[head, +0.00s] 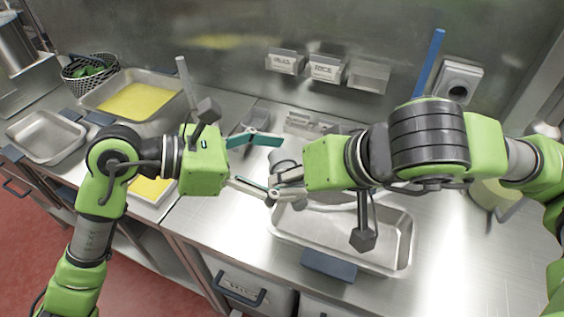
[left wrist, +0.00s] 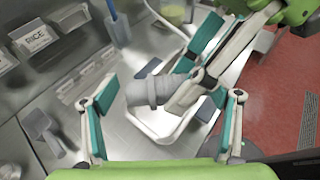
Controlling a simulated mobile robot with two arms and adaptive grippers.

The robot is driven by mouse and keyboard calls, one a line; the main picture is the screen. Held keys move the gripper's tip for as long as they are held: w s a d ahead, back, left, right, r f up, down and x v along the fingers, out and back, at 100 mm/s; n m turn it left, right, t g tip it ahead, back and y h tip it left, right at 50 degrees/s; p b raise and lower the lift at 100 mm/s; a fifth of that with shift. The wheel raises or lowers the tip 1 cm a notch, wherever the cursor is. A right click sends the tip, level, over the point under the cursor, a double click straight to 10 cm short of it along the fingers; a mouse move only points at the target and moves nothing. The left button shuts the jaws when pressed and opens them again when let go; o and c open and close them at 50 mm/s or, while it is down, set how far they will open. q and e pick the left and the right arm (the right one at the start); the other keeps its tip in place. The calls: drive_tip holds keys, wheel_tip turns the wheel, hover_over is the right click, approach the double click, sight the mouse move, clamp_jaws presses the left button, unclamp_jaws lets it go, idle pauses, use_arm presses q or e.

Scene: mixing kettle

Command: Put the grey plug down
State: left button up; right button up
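The grey plug (head: 283,158) is a short, stepped cylinder above the steel counter, near the left rim of a deep steel tray (head: 400,245). My right gripper (head: 284,182) comes in from the right and is shut on the plug. In the left wrist view the plug (left wrist: 148,92) projects from between the right gripper's teal-padded fingers (left wrist: 190,72). My left gripper (head: 270,165) is open, with its fingers spread wide. Its fingertips (left wrist: 165,105) show on either side of the plug, and no contact is visible. The right arm hides part of the tray.
Labelled steel bins (head: 327,68) hang on the back wall, with a small metal rack (head: 310,123) below. A wall socket (head: 458,80) and a blue upright handle (head: 428,62) are at right. Trays with yellow contents (head: 140,100) stand at left.

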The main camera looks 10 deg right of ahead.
use_arm(q)
drive_tip(key=c, duration=0.7)
use_arm(e)
drive_tip(key=o, duration=1.1)
use_arm(q)
drive_tip(key=shift+w, duration=0.1)
use_arm(e)
drive_tip(key=shift+o, duration=0.4)
drive_tip(key=shift+s, duration=0.1)
drive_tip(key=shift+a, duration=0.1)
